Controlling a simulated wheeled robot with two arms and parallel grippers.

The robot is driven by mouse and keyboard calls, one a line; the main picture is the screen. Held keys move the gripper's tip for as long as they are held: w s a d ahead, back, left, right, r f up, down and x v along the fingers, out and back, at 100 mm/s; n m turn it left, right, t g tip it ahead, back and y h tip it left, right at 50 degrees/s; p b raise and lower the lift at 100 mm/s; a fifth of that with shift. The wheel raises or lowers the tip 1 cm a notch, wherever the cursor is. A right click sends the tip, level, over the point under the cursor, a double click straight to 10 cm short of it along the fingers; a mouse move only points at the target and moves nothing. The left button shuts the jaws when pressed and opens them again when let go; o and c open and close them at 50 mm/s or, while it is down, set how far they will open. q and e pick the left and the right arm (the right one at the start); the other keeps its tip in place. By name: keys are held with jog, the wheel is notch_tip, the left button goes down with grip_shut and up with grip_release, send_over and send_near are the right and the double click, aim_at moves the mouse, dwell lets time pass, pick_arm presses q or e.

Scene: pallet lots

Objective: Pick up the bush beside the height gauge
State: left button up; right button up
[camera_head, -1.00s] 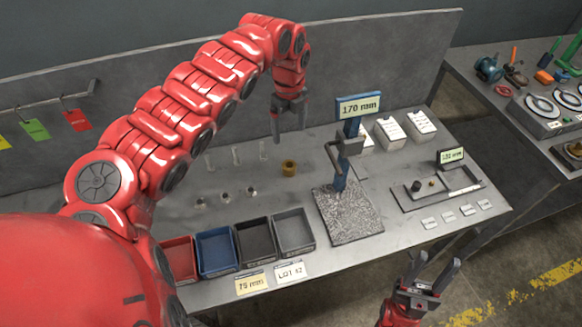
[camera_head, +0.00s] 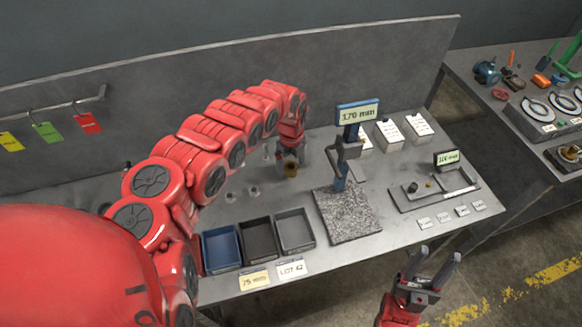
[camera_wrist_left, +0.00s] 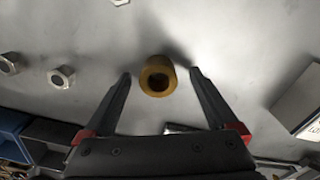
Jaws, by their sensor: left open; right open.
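The bush (camera_head: 290,170) is a short brass-coloured ring standing on the bench, left of the height gauge. It also shows in the left wrist view (camera_wrist_left: 158,77), with its bore visible. The height gauge (camera_head: 342,165) has a blue column, a grey arm and a "170 mm" display, on a speckled granite plate (camera_head: 347,213). My left gripper (camera_head: 290,160) is open over the bush; in the left wrist view its fingers (camera_wrist_left: 160,76) lie on either side of the bush, with gaps. I cannot tell the exact height. My right gripper (camera_head: 432,265) is open and empty, in front of the bench.
Blue (camera_head: 220,248), black (camera_head: 257,240) and grey (camera_head: 294,230) bins stand at the front edge. Small metal pieces (camera_head: 254,191) stand left of the bush. A measuring tray (camera_head: 435,190) lies to the right. A back panel (camera_head: 240,80) closes off the rear.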

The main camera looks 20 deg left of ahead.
pick_arm(q)
jog(key=shift+f, duration=0.45)
grip_shut()
